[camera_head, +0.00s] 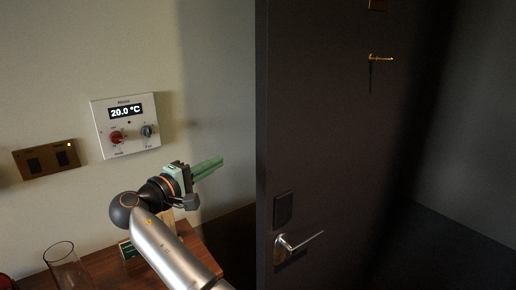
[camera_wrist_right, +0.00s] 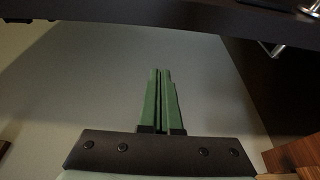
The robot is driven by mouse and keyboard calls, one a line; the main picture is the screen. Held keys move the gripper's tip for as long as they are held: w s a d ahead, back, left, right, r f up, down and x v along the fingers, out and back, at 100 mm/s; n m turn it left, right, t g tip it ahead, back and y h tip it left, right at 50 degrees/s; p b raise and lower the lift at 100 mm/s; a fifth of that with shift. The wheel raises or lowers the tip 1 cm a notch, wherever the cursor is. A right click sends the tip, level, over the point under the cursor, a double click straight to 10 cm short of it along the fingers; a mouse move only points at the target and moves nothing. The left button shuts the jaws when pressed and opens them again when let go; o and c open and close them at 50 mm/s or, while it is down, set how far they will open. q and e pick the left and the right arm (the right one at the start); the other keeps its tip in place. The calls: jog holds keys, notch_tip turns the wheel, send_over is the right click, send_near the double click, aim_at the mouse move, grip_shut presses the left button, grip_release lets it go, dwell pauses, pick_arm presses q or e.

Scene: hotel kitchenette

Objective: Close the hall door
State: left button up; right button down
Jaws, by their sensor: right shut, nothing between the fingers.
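The hall door (camera_head: 335,150) is a dark panel standing right of centre in the head view, its near vertical edge facing the wall. It has a silver lever handle (camera_head: 298,243) low down and a brass fitting (camera_head: 380,58) higher up. My right gripper (camera_head: 221,162) is left of the door edge, apart from it, with its green fingers together and empty, pointing right. In the right wrist view the green fingers (camera_wrist_right: 160,72) are closed against a pale wall; a dark panel edge crosses the top, with a silver handle (camera_wrist_right: 277,48) at upper right. My left gripper is not seen.
A white thermostat (camera_head: 127,125) reading 20.0 °C and a brass switch plate (camera_head: 47,159) are on the left wall. A wooden surface (camera_head: 90,268) below holds a clear glass (camera_head: 66,268). Dark floor (camera_head: 450,235) shows clear at right.

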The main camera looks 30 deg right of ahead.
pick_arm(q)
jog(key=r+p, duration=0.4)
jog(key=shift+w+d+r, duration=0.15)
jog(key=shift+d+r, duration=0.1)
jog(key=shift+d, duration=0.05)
pick_arm(e)
jog(key=d, duration=0.9)
jog(key=shift+r, duration=0.2)
jog(key=shift+w+d, duration=0.1)
jog(key=shift+d, duration=0.05)
